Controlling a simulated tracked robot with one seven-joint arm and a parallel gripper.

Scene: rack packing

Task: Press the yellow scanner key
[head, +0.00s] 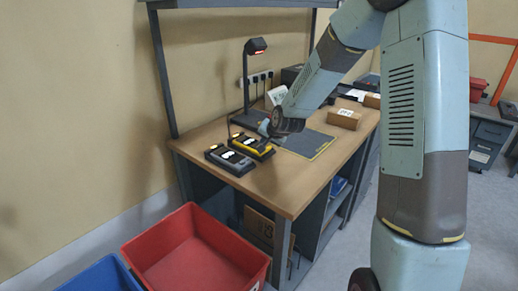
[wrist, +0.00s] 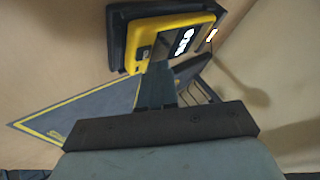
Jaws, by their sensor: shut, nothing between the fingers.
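The yellow scanner (head: 263,151) with a black base lies on the wooden bench, near its left end. In the wrist view the yellow scanner (wrist: 134,63) is at the top, with a dark face and white marks. A small dark square shows on its yellow casing, but I cannot tell for sure that it is the key. My gripper (head: 266,127) is shut and empty, just above the right end of the yellow scanner. In the wrist view its fingertips (wrist: 158,68) reach the scanner's near edge; I cannot tell whether they touch it.
A grey scanner (head: 229,160) lies beside the yellow one, nearer the bench's left edge. A black lamp stand (head: 246,85) rises behind. A dark mat (head: 309,144) and a cardboard box (head: 344,119) are to the right. A red crate (head: 195,250) and a blue crate (head: 101,276) stand below.

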